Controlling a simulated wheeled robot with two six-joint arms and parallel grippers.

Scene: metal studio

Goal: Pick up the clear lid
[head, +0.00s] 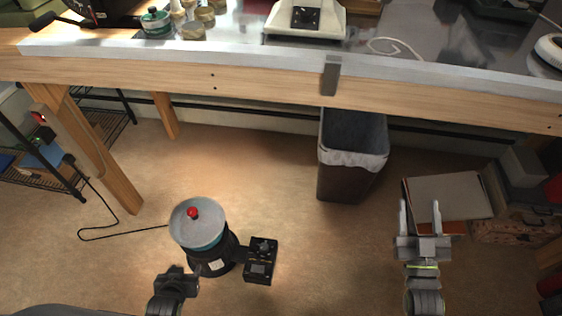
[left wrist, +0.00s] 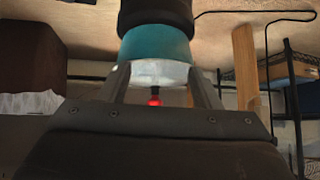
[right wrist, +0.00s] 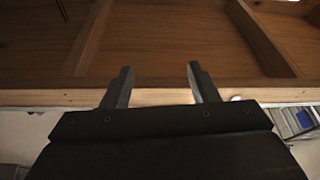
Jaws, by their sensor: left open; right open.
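The clear lid (head: 184,228) is a round, whitish see-through disc with a red knob (head: 193,213) at its middle. It sits on top of a teal-rimmed bowl on a black machine base (head: 213,262) on the floor. My left gripper (head: 180,271) is open, low in front of the machine in the head view. In the left wrist view the lid (left wrist: 172,74) and its red knob (left wrist: 155,101) show upside down between the open fingers; contact cannot be told. My right gripper (head: 421,217) is open and empty, and its fingers also show apart in the right wrist view (right wrist: 160,83).
A control box (head: 261,262) is attached beside the machine. A wooden workbench (head: 270,90) crosses the back, with a leg (head: 105,160) at left. A lined bin (head: 345,180) stands under it. Folders (head: 450,197) lie near my right gripper. The middle floor is clear.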

